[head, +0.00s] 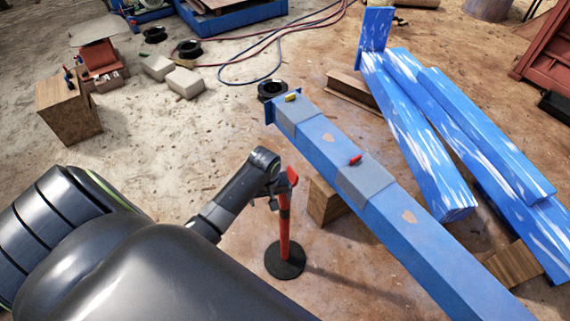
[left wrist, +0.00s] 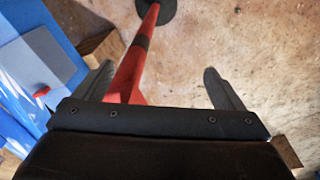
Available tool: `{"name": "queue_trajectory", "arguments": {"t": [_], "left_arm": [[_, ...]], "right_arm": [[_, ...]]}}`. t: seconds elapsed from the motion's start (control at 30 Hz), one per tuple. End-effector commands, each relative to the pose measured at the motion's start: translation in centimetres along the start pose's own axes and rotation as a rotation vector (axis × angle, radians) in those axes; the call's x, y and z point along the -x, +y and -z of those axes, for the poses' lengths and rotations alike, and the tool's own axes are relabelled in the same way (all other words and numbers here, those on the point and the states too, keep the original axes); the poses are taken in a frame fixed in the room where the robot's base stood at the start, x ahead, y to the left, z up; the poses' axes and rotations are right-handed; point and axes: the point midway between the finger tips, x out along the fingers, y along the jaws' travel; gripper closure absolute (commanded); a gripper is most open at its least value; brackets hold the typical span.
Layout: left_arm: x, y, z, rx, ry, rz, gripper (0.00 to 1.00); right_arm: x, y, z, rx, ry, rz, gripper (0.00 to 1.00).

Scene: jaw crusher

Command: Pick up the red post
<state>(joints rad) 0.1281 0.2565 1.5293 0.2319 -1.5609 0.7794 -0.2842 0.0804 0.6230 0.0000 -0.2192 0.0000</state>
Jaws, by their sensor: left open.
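The red post (head: 284,232) stands upright on a round black base on the dirt floor, with a dark band near its upper part. My left gripper (head: 279,188) is at the post's top, partly covering it in the head view. In the left wrist view my left gripper (left wrist: 158,70) is open, and the red post (left wrist: 138,62) runs between its fingers, nearer the left finger in the picture. I cannot tell whether that finger touches it. My right gripper is not in view.
A long blue beam (head: 375,190) with grey bands lies on wooden blocks (head: 325,203) just right of the post. More blue beams (head: 420,140) lie farther right. A wooden box (head: 70,108) stands far left. Hoses (head: 262,45) lie at the back.

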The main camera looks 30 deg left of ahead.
Motion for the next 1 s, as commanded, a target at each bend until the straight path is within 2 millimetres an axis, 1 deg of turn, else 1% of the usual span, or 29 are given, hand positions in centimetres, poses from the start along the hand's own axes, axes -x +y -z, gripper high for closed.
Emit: {"name": "queue_trajectory", "arguments": {"t": [0.03,0.1,0.2,0.3,0.43,0.53,0.63,0.73,1.0], "left_arm": [[2.5,1.8,1.8,0.055,0.001,-0.005,0.09],[5.5,3.3,3.3,0.143,-0.019,0.007,0.09],[8.8,5.0,5.0,0.253,-0.042,0.026,0.09],[11.4,6.1,6.2,0.336,-0.058,0.044,0.09],[13.3,6.8,7.0,0.401,-0.069,0.059,0.09],[13.5,6.9,7.1,0.419,-0.074,0.065,0.09],[12.9,6.9,7.1,0.422,-0.075,0.066,0.09],[11.8,6.8,7.0,0.421,-0.074,0.066,0.09],[8.7,6.7,6.7,0.42,-0.074,0.065,0.09]], "right_arm": [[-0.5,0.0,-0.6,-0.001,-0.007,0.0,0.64],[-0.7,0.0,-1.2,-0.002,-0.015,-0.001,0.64],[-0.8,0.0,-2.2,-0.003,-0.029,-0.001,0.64],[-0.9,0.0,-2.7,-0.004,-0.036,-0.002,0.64],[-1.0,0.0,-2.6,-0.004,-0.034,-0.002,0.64],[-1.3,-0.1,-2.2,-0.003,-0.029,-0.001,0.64],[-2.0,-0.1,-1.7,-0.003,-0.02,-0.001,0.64],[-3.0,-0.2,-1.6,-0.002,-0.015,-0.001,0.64],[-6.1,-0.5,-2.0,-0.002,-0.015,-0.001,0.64]]}}
